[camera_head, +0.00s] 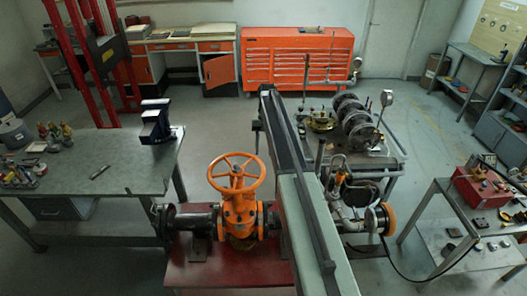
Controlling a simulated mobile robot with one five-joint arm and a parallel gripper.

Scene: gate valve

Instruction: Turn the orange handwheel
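The orange handwheel (237,172) sits on top of an orange gate valve (240,215), left of the picture's middle. Its rim and spokes are in plain view and it lies roughly level. The valve is joined to a dark flanged pipe (195,220) on its left, above a dark red base (225,275). A long grey-green beam passes just right of the valve and hides what lies behind it; it may be part of my own body. I cannot make out my gripper, and nothing is seen touching the handwheel.
A workbench with a vise (157,122) stands on the left. A cart with flanged pipes (357,125) stands behind on the right. An orange-faced flange (382,219) is right of the beam. A table with a red toolbox (480,187) is far right. Open floor lies behind the valve.

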